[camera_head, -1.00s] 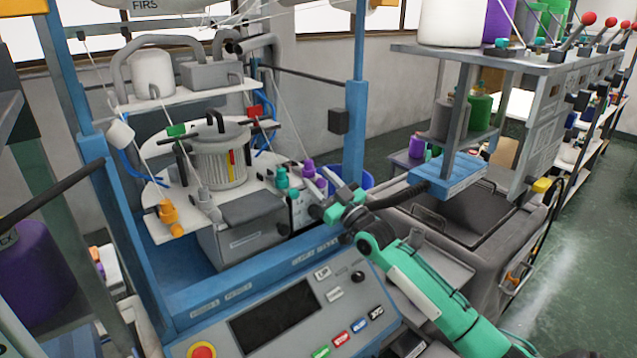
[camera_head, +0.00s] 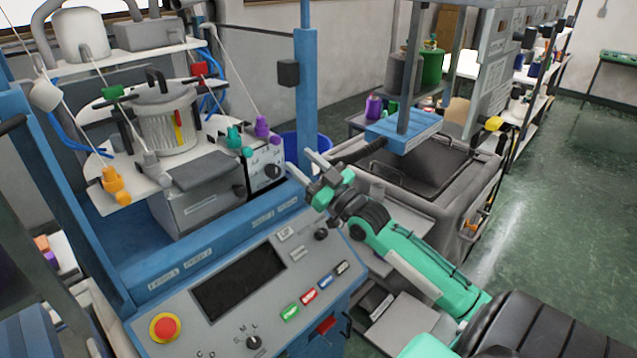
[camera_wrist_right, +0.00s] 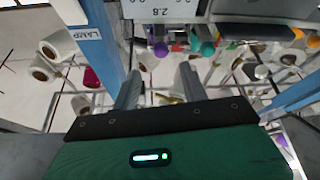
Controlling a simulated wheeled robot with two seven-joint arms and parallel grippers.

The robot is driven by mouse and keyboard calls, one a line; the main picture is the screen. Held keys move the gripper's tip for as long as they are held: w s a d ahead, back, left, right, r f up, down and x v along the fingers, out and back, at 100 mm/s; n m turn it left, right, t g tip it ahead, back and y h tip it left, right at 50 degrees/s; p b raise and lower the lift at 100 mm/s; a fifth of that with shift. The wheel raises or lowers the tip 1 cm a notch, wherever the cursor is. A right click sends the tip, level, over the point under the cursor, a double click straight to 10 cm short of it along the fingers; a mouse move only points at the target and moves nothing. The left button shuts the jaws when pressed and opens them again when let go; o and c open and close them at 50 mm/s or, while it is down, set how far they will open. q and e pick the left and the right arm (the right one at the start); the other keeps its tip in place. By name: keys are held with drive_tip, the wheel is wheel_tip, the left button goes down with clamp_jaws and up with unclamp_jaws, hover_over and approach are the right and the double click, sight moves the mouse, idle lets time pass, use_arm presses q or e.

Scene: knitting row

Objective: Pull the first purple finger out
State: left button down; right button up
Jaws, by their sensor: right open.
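One purple finger (camera_wrist_right: 207,48) also shows small near the top of the right wrist view, beside a teal one. My right gripper (camera_head: 306,167) is open and empty, to the right of and nearer than the purple fingers, apart from them in the picture. Its two fingers (camera_wrist_right: 160,88) show in the right wrist view with nothing between them. My left gripper is not in view.
An orange finger (camera_head: 115,184) and a grey one (camera_head: 155,168) stand at the plate's front left. A blue post (camera_head: 305,80) rises behind my right gripper. The control panel (camera_head: 250,290) with a red button lies below. A blue bin (camera_head: 300,146) stands behind.

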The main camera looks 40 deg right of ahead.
drive_tip(key=shift+b+v, duration=0.6)
drive_tip(key=shift+v, duration=1.65)
